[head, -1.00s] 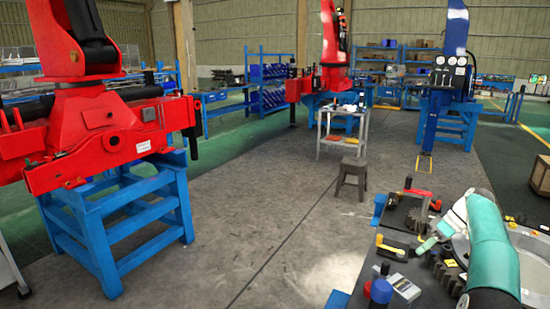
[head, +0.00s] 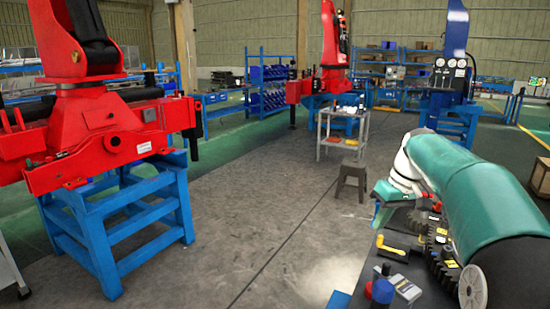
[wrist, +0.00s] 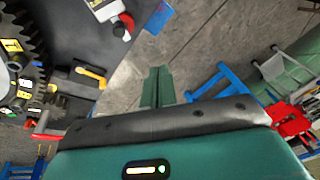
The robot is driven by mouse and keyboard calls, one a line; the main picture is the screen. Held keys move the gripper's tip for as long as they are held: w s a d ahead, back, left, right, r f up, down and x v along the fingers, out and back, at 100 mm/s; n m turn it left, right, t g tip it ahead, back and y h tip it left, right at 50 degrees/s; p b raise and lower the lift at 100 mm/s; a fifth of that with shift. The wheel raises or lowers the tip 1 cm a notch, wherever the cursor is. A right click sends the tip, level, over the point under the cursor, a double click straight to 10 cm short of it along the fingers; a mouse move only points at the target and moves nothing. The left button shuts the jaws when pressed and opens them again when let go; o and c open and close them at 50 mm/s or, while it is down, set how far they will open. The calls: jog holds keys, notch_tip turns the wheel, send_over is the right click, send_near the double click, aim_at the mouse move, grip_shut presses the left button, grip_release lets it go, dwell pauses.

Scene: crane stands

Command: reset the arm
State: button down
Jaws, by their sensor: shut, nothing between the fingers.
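My arm, teal with white joints, reaches in from the right of the head view over the dark workbench (head: 345,290). My gripper (wrist: 157,85) shows in the wrist view as two green fingers pressed together with nothing between them. Its fingers also show in the head view (head: 379,214), pointing down above the bench's far part. Dark gears (head: 440,262) lie on the bench, partly hidden by my arm.
A red crane on a blue stand (head: 125,225) stands at left. A grey stool (head: 351,180) and a small trolley (head: 342,135) stand beyond the bench. Another red crane (head: 330,80) and a blue one (head: 450,85) are farther back. The floor between is clear.

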jog(key=s+a+r+m+h, duration=0.1)
jog(key=s+a+r, duration=0.1)
jog(key=s+a, duration=0.45)
jog(key=s+a+f+m+t+h, duration=0.1)
jog(key=s+f, duration=0.3)
jog(key=s, duration=0.7)
jog(key=s+a+f+m+t, duration=0.2)
jog(key=s+a+f+t, duration=0.1)
jog(key=s, duration=0.9)
jog(key=shift+s+f+h, duration=0.2)
jog(key=shift+f+h, duration=0.2)
jog(key=shift+f, duration=0.25)
